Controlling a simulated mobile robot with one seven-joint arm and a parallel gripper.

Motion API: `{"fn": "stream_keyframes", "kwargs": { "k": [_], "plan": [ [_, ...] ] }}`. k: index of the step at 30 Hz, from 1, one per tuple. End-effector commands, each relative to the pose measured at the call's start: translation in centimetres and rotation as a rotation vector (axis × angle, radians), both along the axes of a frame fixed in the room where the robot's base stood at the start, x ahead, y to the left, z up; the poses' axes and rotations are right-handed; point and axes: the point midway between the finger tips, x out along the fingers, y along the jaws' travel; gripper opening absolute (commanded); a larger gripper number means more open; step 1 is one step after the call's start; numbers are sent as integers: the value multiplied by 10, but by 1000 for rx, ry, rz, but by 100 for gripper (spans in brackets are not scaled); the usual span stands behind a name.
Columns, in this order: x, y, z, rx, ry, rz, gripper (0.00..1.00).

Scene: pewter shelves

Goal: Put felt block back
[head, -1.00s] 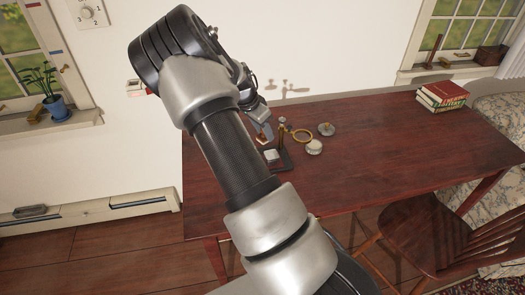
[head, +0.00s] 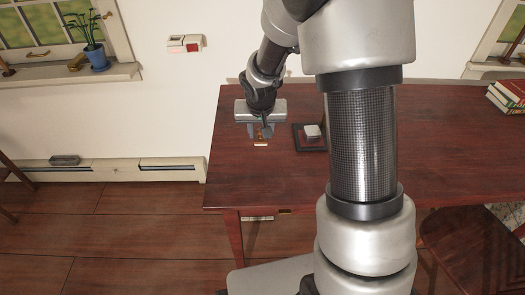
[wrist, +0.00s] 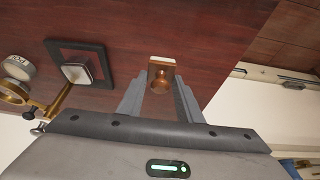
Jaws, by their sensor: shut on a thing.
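The felt block (wrist: 162,72) is a small brown wooden piece with a round knob and a pale strip along its far edge. In the wrist view it sits between the fingertips of my gripper (wrist: 160,88), which is shut on it. In the head view my gripper (head: 260,131) points down at the left part of the table, with the felt block (head: 261,144) at its tips. I cannot tell whether the block touches the tabletop.
The dark red table (head: 235,180) is bare in front of my gripper. A dark square tray (head: 299,139) holding a pale block (head: 312,131) lies just right of it. A brass-framed magnifier (wrist: 62,98) and a round tin (wrist: 19,67) show in the wrist view. Books (head: 510,94) lie far right.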

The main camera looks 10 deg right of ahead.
Motion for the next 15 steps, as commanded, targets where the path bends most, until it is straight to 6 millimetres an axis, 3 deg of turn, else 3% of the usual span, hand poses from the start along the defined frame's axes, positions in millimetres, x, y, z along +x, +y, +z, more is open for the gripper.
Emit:
{"fn": "stream_keyframes", "kwargs": {
  "k": [1, 8, 15],
  "plan": [
    [-1, 0, -12, 0, 2, 1, 11],
    [0, 0, -30, 0, 1, -2, 11],
    [0, 0, -61, 0, 1, -1, 11]
  ]
}}
